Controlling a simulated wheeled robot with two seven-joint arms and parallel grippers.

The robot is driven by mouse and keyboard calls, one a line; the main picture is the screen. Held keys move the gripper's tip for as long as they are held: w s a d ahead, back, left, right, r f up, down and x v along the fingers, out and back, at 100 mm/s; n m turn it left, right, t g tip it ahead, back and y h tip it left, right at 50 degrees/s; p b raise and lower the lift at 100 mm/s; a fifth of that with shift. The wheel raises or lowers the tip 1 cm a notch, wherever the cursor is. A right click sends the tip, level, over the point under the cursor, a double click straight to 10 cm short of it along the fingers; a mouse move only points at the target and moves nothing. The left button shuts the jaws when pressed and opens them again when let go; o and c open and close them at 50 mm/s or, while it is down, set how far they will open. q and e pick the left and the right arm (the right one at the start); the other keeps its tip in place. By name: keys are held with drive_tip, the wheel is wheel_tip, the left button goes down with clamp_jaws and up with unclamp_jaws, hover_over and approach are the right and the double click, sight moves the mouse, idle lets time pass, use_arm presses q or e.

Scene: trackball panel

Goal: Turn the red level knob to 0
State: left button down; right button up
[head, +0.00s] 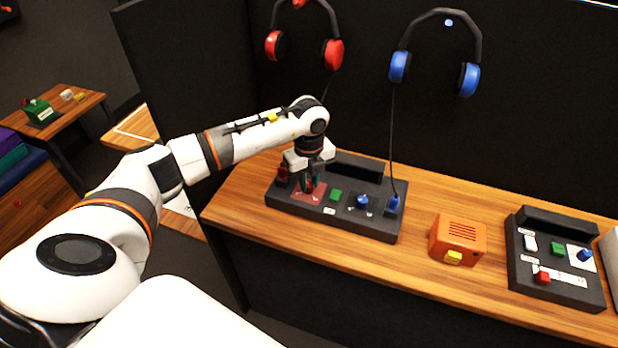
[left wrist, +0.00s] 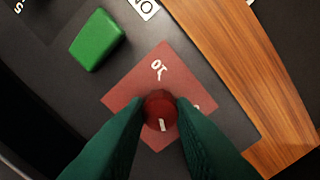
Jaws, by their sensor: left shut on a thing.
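The red level knob (left wrist: 159,103) sits on a square red plate (left wrist: 137,88) in the left wrist view. A white line on the knob points toward the bottom of that picture, away from the "10" mark on the plate. Another white mark at the plate's right is mostly hidden by a finger. My left gripper (left wrist: 160,112) has its green fingers shut on the knob, one on each side. In the head view this gripper (head: 311,184) reaches down onto the left part of the dark panel (head: 370,227) and hides the knob. My right gripper is not in view.
A green button (head: 335,196), a blue knob (head: 362,201) and a blue plug (head: 393,205) are to the right on the same panel. An orange box (head: 458,240) and a second panel (head: 556,291) stand further right. Red and blue headphones (head: 468,80) hang behind.

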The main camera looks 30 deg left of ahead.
sight(309, 184)
use_arm(q)
drive_tip(key=n+p, duration=0.2)
drive_tip(key=n, duration=0.4)
drive_tip(key=shift+r, duration=0.2)
drive_tip(key=n+p, duration=0.1)
drive_tip(key=n, duration=0.3)
drive_tip(key=shift+w+n+p, duration=0.1)
drive_tip(key=shift+n+p, duration=0.7)
drive_tip(key=shift+n, duration=0.7)
drive_tip(key=shift+f+n, duration=0.1)
drive_tip(key=shift+n, duration=0.2)
drive_tip(key=c, duration=1.2)
unclamp_jaws()
wheel_tip(309, 184, up, 12)
drive_tip(key=b, duration=0.2)
drive_tip(key=shift+f, duration=0.1)
